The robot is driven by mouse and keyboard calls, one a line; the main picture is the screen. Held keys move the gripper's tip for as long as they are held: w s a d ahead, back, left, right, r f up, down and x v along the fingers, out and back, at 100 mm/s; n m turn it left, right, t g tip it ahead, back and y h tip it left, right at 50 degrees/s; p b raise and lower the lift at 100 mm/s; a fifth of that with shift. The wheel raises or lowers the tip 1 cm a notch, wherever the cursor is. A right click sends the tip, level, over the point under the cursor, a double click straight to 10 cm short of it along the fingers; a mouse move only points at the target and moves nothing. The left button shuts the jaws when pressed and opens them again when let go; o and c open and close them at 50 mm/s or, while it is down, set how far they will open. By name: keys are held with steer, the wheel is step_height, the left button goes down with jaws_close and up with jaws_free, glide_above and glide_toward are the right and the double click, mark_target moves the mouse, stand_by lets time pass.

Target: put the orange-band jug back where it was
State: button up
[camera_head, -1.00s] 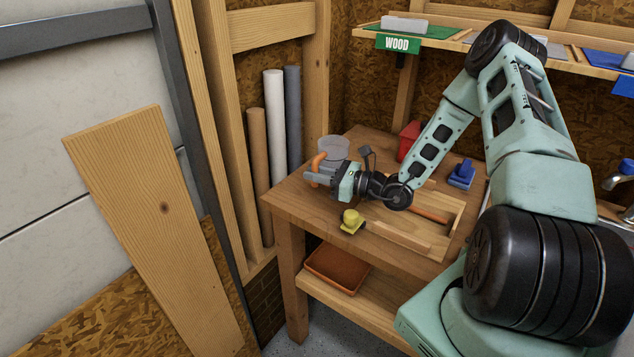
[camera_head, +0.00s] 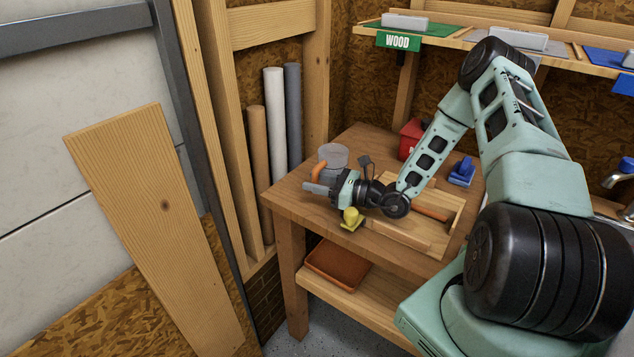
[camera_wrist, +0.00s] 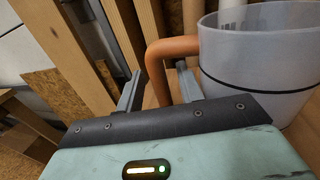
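The jug (camera_head: 334,156) is a grey, see-through tub with an orange handle (camera_head: 318,171) at the left back corner of the wooden bench. It looks upright and seems to rest on the bench; its base is mostly hidden behind my gripper. In the wrist view the jug (camera_wrist: 255,60) fills the upper right, with a thin dark line round it; no orange band shows on its wall. My gripper (camera_wrist: 160,90) has its two fingers apart, one on each side of the handle, with a gap visible. It also shows in the head view (camera_head: 316,188).
A yellow object (camera_head: 352,219) stands at the bench's front edge, just below my gripper. A wooden tray (camera_head: 440,232), a blue object (camera_head: 462,171) and a red container (camera_head: 411,138) are to the right. Upright tubes (camera_head: 275,125) lean behind. An orange tray (camera_head: 338,265) sits below.

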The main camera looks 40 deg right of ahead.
steer(key=shift+r, duration=0.2)
steer(key=b+v, duration=0.3)
steer(key=v, duration=0.9)
steer(key=shift+r, duration=0.1)
